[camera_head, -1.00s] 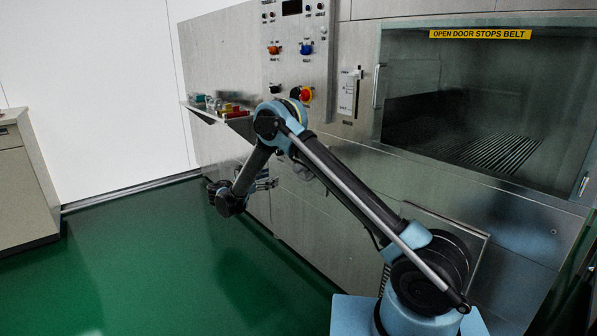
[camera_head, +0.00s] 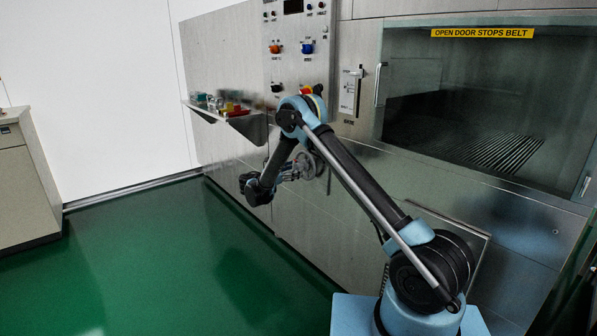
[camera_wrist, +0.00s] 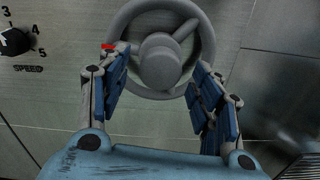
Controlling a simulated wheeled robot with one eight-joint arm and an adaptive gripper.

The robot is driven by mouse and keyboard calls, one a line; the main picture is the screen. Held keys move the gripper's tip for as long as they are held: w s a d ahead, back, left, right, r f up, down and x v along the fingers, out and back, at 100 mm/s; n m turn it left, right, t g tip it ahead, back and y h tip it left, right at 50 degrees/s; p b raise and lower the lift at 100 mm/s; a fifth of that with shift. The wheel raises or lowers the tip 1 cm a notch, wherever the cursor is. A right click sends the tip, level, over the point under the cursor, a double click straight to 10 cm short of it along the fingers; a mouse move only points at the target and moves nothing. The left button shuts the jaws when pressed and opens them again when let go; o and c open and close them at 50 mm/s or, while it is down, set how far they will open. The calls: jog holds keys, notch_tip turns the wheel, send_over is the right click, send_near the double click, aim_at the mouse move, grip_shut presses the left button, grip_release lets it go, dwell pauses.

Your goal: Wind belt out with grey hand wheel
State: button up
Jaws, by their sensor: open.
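The grey hand wheel (camera_wrist: 160,58) is on the steel front of the washer, with a rim, spokes and a round hub, at the top middle of the wrist view. In the head view the wheel (camera_head: 309,165) is partly hidden by my arm. My gripper (camera_wrist: 162,75) is open, its blue-padded fingers spread to the left and right of the lower part of the wheel. I cannot tell whether they touch the rim. In the head view my gripper (camera_head: 287,173) is close to the washer front beside the wheel. A small red mark (camera_wrist: 108,46) shows near the left fingertip.
A speed dial (camera_wrist: 15,41) is left of the wheel. Above are the control panel (camera_head: 297,60) and a shelf (camera_head: 243,122) with small coloured items. The washer window (camera_head: 470,110) is to the right, with a belt inside. Green floor (camera_head: 150,270) is clear at left.

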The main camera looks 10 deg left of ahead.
aim_at(296, 168)
jog(key=shift+x, duration=1.75)
jog(key=shift+c, duration=0.3)
grip_shut()
jog(key=shift+d, duration=0.1)
